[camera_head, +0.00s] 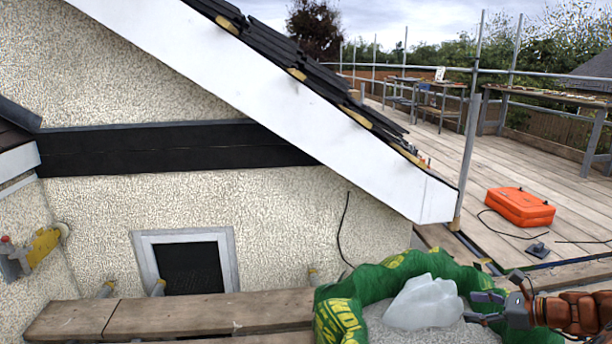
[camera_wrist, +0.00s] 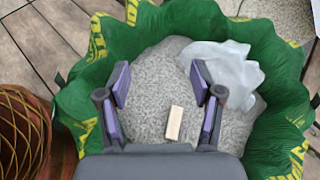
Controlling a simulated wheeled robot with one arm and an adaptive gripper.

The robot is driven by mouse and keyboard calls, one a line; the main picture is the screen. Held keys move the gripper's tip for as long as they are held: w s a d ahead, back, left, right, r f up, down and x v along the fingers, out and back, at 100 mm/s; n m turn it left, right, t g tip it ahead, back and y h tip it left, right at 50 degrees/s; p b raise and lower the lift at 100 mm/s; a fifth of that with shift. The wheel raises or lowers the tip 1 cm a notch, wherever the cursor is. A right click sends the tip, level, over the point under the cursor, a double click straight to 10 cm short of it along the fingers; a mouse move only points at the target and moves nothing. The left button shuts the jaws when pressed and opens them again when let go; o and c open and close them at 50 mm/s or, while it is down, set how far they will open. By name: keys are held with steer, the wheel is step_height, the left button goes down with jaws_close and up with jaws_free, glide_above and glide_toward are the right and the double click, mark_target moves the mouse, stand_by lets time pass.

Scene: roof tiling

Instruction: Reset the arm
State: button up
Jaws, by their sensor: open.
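My gripper (camera_wrist: 160,88) is open, its two purple-padded fingers spread apart with nothing between the tips but the view of grey grainy material below. In the head view my gripper (camera_head: 492,307) is at the lower right, over the right side of an open green bag (camera_head: 345,318). The green bag (camera_wrist: 275,105) surrounds the grey material (camera_wrist: 150,110) in the wrist view. A crumpled whitish translucent sheet (camera_head: 424,303) lies in the bag, left of my gripper; it also shows in the wrist view (camera_wrist: 235,75). A small beige block (camera_wrist: 175,123) lies on the grey material.
Wooden planks (camera_head: 185,314) run left of the bag, below a small window (camera_head: 190,265). A white sloping roof edge (camera_head: 290,95) carries dark tiles (camera_head: 310,75). An orange case (camera_head: 520,206) lies on the deck (camera_head: 475,170). A brown patterned rounded thing (camera_wrist: 20,135) fills the wrist view's lower left.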

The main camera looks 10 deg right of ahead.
steer(key=w+a+r+n+g+y+p, duration=0.2)
steer(key=a+r+n+g+p, duration=0.5)
steer(key=a+r, duration=1.05)
steer(key=s+a+r+n+g+p, duration=0.1)
steer(key=s+a+r+n+p, duration=0.15)
steer(key=a+p, duration=0.2)
steer(key=s+a+r+n+g+h+p, duration=0.1)
steer(key=s+a+r+n+p, duration=0.1)
steer(key=a+r+n+p, duration=0.3)
steer(key=s+a+r+p, duration=0.2)
steer(key=a, duration=0.4)
steer(key=s+a+r+n+g+h+p, duration=0.35)
steer(key=s+a+r+n+p, duration=0.35)
steer(key=s+r+p, duration=0.45)
steer(key=s+d+r+n+h+p, duration=0.2)
steer(key=s+r+n+h+p, duration=0.3)
steer(key=s, duration=0.6)
step_height(320, 180, up, 3)
steer(key=n+p, duration=0.1)
steer(key=p, duration=0.2)
steer(key=shift+s+f+p, duration=0.15)
steer(key=shift+f+p, duration=0.05)
steer(key=shift+p, duration=0.2)
